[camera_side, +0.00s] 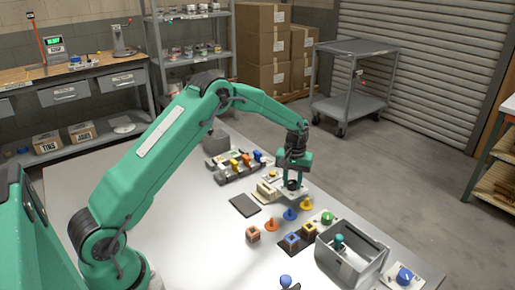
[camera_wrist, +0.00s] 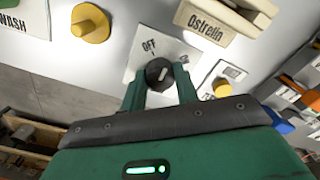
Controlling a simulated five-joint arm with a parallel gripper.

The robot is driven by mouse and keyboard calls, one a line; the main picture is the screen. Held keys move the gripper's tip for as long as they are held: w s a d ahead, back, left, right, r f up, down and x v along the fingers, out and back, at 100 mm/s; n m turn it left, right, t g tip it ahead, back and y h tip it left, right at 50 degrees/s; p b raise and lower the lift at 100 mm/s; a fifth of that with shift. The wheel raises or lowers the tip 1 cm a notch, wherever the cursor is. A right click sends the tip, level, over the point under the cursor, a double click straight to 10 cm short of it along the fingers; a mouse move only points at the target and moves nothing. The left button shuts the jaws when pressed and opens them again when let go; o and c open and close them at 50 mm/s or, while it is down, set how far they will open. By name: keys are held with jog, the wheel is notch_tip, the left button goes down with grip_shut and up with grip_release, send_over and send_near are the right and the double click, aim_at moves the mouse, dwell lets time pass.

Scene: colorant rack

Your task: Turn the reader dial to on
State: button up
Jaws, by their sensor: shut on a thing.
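The white mark slants toward the upper right, between the labels. My gripper (camera_wrist: 160,88) is shut on the knob, with one green finger on each side of it. In the side view my gripper (camera_side: 293,184) points down at the plate (camera_side: 295,194) and mostly hides the knob.
A grey bin (camera_side: 333,262) and a blue dial (camera_side: 404,275) are at the front right. A rack (camera_side: 238,174) is behind.

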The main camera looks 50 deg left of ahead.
aim_at(292, 182)
jog(key=m, duration=0.4)
jog(key=shift+m, duration=0.3)
jog(key=m, duration=0.4)
jog(key=shift+r+m, duration=0.1)
jog(key=shift+m, duration=0.3)
jog(key=o, duration=1)
jog(key=shift+c, duration=0.2)
notch_tip(292, 182, up, 7)
jog(key=shift+r, duration=0.4)
